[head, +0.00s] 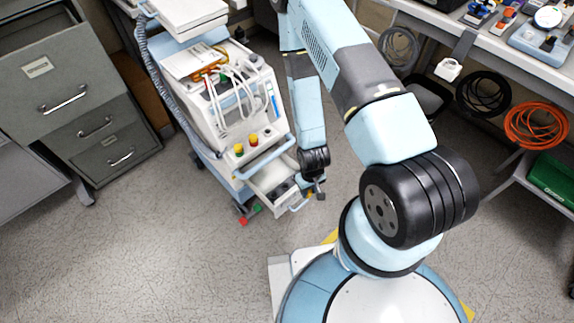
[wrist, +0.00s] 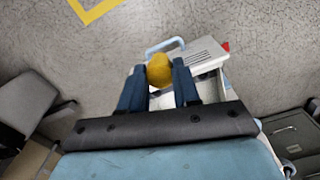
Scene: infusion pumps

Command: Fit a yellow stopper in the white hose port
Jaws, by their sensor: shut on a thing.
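My gripper (wrist: 159,78) is shut on a yellow stopper (wrist: 159,69), which sits between the two dark blue fingertips in the wrist view. In the head view my gripper (head: 316,190) is at the front right of the white pump cart (head: 228,120), beside its open drawer (head: 262,184). I cannot make out the held stopper in the head view. Yellow and red caps (head: 246,143) sit on the cart's front ledge, and white hoses (head: 226,92) hang above them. I cannot tell which opening is the white hose port.
A light blue handle (head: 266,155) crosses the cart's front. Grey drawer cabinets (head: 75,100) stand at the left. A workbench (head: 480,40) with hanging cable coils (head: 483,93) is at the right. The floor in front of the cart (head: 150,250) is clear.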

